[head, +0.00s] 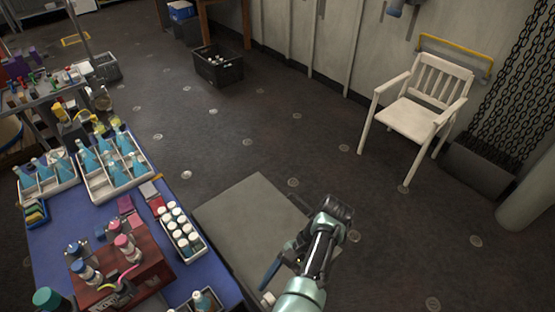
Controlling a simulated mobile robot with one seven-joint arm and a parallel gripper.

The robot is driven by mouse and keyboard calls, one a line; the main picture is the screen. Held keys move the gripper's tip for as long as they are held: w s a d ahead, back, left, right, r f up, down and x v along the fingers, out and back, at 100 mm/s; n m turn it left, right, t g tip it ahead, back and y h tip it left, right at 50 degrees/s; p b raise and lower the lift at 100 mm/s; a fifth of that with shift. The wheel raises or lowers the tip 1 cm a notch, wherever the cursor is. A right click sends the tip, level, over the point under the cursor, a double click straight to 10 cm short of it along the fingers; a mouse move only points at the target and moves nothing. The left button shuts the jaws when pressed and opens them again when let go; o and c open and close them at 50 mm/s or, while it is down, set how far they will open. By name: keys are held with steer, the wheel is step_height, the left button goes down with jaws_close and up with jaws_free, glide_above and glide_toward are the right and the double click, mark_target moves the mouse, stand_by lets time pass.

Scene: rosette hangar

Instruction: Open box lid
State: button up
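A flat grey square panel (250,215) lies to the right of the blue table. It looks like the closed top of a low box, but its sides are hardly visible and I cannot make out a handle or hinge. My arm reaches up from the bottom edge across the panel's right part and hides some of it. The dark end of my arm, which looks like my gripper (338,207), is by the panel's right corner. Its fingers are too small and dark to tell open from shut. I see nothing clearly held.
The blue table (58,232) on the left holds bottle trays (180,232) and a reddish-brown rack (120,270). A black open crate (218,66) stands on the floor at the back. A white chair (415,112) stands at the right. The floor between is clear.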

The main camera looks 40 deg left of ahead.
steer(key=b+v, duration=0.1)
steer(key=v, duration=1.2)
steer(key=shift+b, duration=0.35)
